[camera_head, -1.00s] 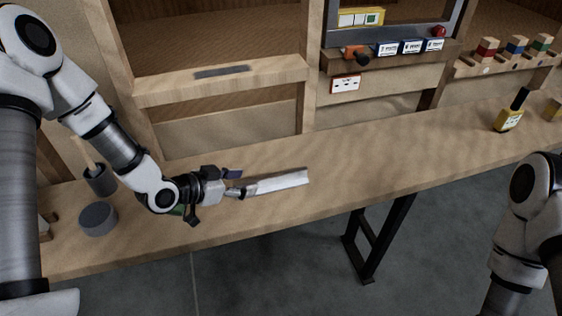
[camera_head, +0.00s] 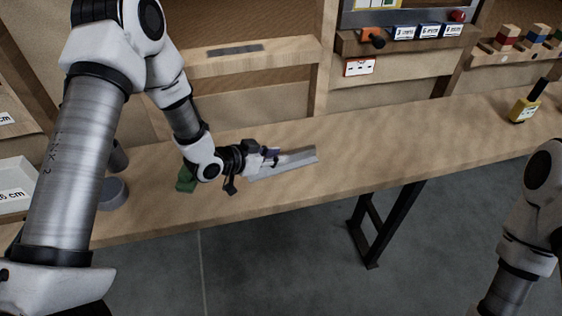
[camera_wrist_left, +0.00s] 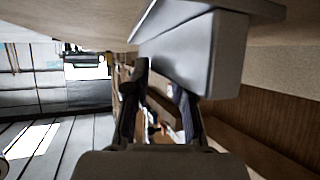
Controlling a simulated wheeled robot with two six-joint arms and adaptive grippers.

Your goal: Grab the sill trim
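The sill trim (camera_head: 296,163) is a light grey, angled metal strip lying on the wooden bench near its front edge in the head view. My left gripper (camera_head: 268,157) is at the strip's left end, partly covering it. In the left wrist view the trim (camera_wrist_left: 195,50) fills the top middle, and the left gripper's two dark fingers (camera_wrist_left: 160,85) stand apart with their tips right at it. The right fingertip is partly hidden behind the trim; contact is unclear. My right arm shows at the right edge of the head view; its gripper is out of frame.
A green block (camera_head: 186,180) is beside my left wrist. A grey round container (camera_head: 112,193) stands farther left. A wooden ledge (camera_head: 290,50) rises behind.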

